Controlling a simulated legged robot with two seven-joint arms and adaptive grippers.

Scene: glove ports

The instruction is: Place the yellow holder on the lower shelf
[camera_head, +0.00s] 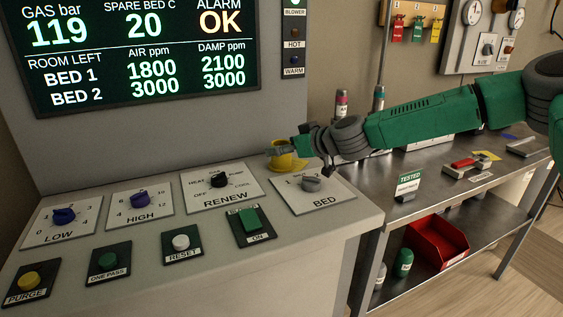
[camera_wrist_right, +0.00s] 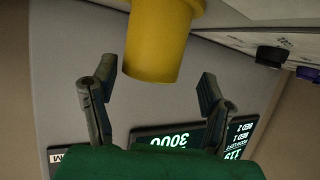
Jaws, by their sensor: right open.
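The yellow holder (camera_head: 284,161) shows at the back edge of the control console in the head view, partly hidden by my right gripper (camera_head: 303,148). In the right wrist view the yellow holder (camera_wrist_right: 160,42) is a yellow, slightly tapered body cut off by the top edge. The right gripper's two fingers (camera_wrist_right: 148,88) are spread apart, with the holder's end close to the gap between them. The lower shelf (camera_head: 487,238) is the metal level under the workbench at the right. My left gripper is out of view.
The console (camera_head: 300,240) carries several knobs and buttons below a lit display (camera_head: 140,50). A red bin (camera_head: 437,243) and a green bottle (camera_head: 403,262) stand on the lower shelf. The bench top (camera_head: 430,172) holds a TESTED sign (camera_head: 408,184) and a red-handled item (camera_head: 466,165).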

